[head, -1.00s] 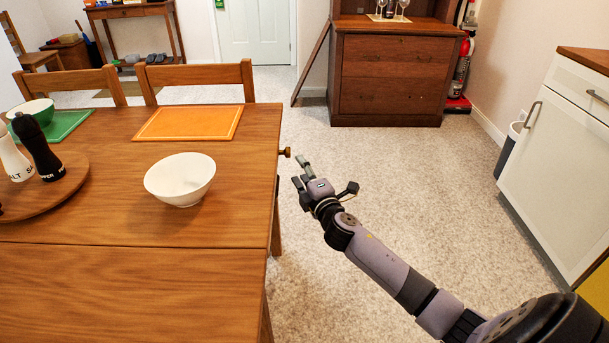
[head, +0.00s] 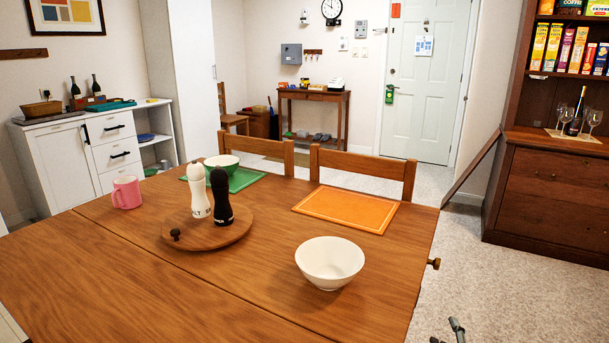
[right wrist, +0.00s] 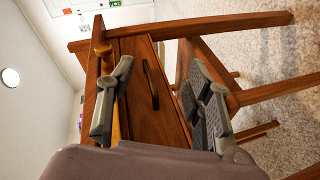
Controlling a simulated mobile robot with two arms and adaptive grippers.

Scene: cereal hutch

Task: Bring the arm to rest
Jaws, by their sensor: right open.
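My right gripper (head: 452,332) shows only as fingertips at the bottom edge of the head view, to the right of the wooden table (head: 110,270) and apart from it. In the right wrist view my right gripper (right wrist: 160,108) is open, with nothing between its two grey fingers. Beyond the fingers are brown wooden furniture with a round knob (right wrist: 102,48) and a dark handle (right wrist: 151,84), seen tilted. The rest of my right arm is out of the head view. My left gripper is not in view.
Chairs (head: 362,166) stand behind. A hutch (head: 548,195) is at right, with clear floor before it.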

